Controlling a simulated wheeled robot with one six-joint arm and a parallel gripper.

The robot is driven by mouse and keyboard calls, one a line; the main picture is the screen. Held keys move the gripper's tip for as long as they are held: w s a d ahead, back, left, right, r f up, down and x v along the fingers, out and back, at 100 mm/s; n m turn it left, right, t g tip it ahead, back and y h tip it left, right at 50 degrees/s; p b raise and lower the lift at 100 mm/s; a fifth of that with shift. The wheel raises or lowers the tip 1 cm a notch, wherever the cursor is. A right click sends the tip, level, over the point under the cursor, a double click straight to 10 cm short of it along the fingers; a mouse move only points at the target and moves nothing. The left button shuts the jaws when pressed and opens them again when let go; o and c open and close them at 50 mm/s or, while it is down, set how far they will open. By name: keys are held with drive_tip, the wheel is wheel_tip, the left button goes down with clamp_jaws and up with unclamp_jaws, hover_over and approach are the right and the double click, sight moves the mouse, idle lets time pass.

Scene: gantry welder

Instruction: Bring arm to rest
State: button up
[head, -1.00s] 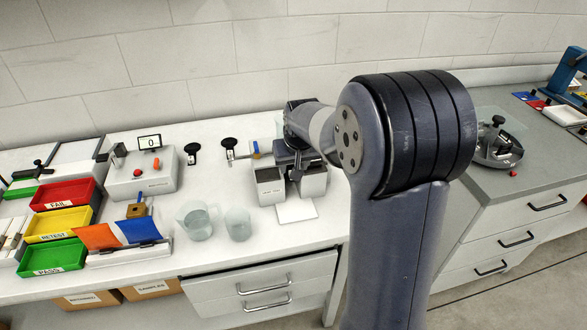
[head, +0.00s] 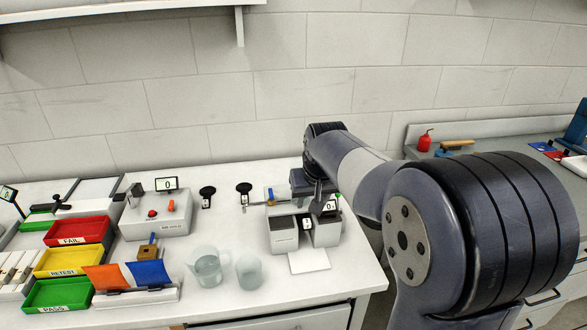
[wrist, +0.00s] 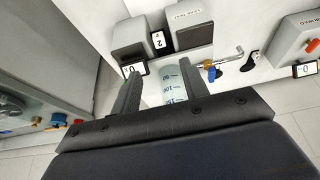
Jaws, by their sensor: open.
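My gripper (head: 318,190) is over the back of the white bench, above a device with two grey-white blocks (head: 284,235). Its fingertips are small and partly dark against the arm in the head view. In the wrist view my gripper (wrist: 158,80) has its two dark fingers spread apart. A clear graduated vessel (wrist: 172,85) shows between the fingers, beyond them; the wrist view does not show clearly how far off it is. My arm reaches from the lower right of the head view to the bench, with its elbow large in the foreground.
Red (head: 78,231), yellow (head: 68,260) and green (head: 58,294) trays stand at left. Two clear beakers (head: 208,268) stand near the front edge. A grey box with a display (head: 155,220) is behind them. A shelf (head: 120,8) hangs above.

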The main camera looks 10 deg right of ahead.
sight(307, 221)
drive_tip(key=p+x, duration=0.1)
drive_tip(key=x, duration=0.9)
drive_tip(key=shift+w+f, duration=0.1)
drive_tip(key=shift+f, duration=0.15)
drive_tip(key=shift+s, duration=0.25)
drive_tip(key=shift+w, duration=0.1)
drive_tip(key=shift+r, duration=0.3)
drive_tip(key=b+v, duration=0.1)
drive_tip(key=v, duration=0.9)
drive_tip(key=p+x, duration=0.1)
drive_tip(key=x, duration=0.9)
drive_tip(key=shift+f, duration=0.3)
drive_tip(key=shift+s+b, duration=0.65)
drive_tip(key=shift+s, duration=2.3)
